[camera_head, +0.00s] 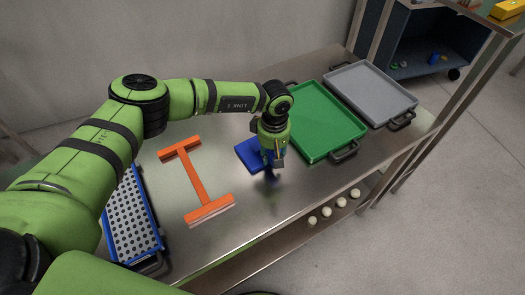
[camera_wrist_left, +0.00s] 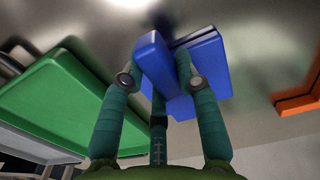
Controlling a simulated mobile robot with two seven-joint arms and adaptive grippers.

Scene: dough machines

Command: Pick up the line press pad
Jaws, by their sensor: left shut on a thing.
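The blue press pad (camera_head: 249,153), a flat blue plate with a raised blue grip, is at the middle of the steel table. My left gripper (camera_head: 272,165) points down over its right side in the head view and partly hides it. In the left wrist view, the left gripper (camera_wrist_left: 160,72) has its fingers closed around the blue grip of the pad (camera_wrist_left: 212,62). I cannot tell whether the pad touches the table. My right gripper is not in view.
An orange I-shaped tool (camera_head: 195,178) lies left of the pad. A blue-framed perforated tray (camera_head: 130,218) is at the left. A green tray (camera_head: 312,120) and a grey tray (camera_head: 372,92) stand to the right. Several pale dough balls (camera_head: 327,211) sit on the lower shelf.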

